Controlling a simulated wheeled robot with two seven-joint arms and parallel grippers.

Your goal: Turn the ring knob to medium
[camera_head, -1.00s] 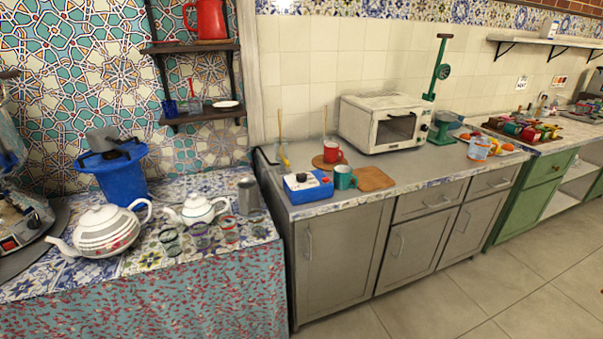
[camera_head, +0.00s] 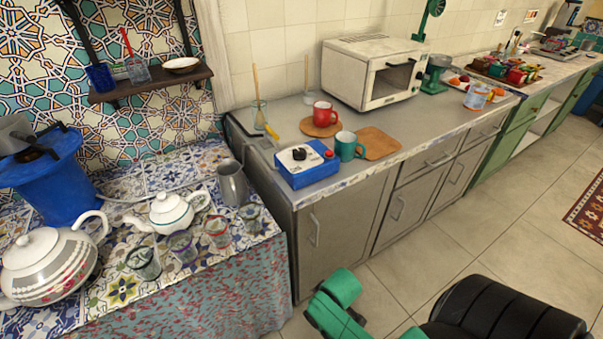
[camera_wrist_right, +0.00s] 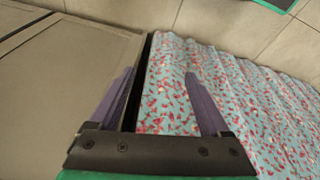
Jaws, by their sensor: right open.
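A blue box (camera_head: 306,168) with a pale top panel stands on the grey counter near its front left corner. It carries a black knob (camera_head: 299,153) and a red button; I cannot read the knob's setting or be sure it is the ring knob. My right gripper (camera_wrist_right: 160,85) is open and empty in the right wrist view. Its two purple fingers are apart over the cabinet front and the patterned cloth, and the box is not in that view. Green and black parts of my arm show low in the head view, apart from the box. My left gripper is not in view.
A teal mug (camera_head: 348,146) stands close to the right of the box, by a wooden board (camera_head: 381,143). A red mug (camera_head: 325,114) and a glass flask (camera_head: 259,116) stand behind. Teapots and glasses crowd the cloth-covered table at left. The floor (camera_head: 450,250) in front is open.

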